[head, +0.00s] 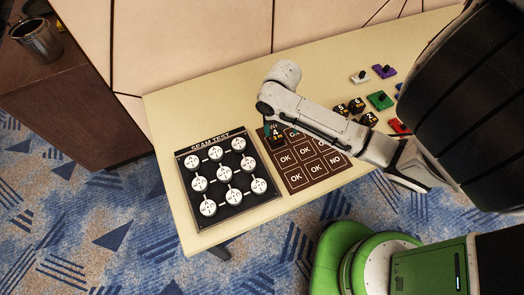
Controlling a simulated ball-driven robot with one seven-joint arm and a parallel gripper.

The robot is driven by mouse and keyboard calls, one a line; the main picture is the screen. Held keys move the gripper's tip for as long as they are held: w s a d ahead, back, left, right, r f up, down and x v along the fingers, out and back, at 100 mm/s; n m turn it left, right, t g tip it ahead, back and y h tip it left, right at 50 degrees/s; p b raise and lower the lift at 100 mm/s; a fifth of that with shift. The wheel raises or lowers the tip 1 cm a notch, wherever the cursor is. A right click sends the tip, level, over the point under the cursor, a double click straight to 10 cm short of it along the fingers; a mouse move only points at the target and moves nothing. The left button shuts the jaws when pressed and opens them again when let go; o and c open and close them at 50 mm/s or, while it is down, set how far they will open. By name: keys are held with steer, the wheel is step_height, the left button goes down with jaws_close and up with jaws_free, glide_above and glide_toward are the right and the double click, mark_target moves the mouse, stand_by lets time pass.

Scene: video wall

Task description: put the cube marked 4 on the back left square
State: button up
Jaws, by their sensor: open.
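The black cube marked 4 (276,139) is at the back left square of the brown board (311,185), whose visible squares read OK and NO. It covers most of that square and looks upright; whether it rests fully on the board is hard to tell. My gripper (268,127) is open, with its fingertips right at the cube's back left side. The arm comes in from the right and hides part of the board's back row.
Black cubes marked 5 (341,110), 6 (357,105) and 2 (369,119) stand to the right. Beyond are white (360,77), purple (384,71), green (379,100) and red (398,127) knobbed blocks. A SEAM TEST panel (225,215) lies left of the board.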

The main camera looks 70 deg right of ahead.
steer(key=w+a+r+m+t, duration=0.1)
steer(key=a+r+m, duration=0.1)
steer(key=a+m, duration=1.9)
steer(key=shift+r+m+t, duration=0.2)
steer(key=shift+m+t, duration=0.2)
steer(key=shift+m, duration=0.5)
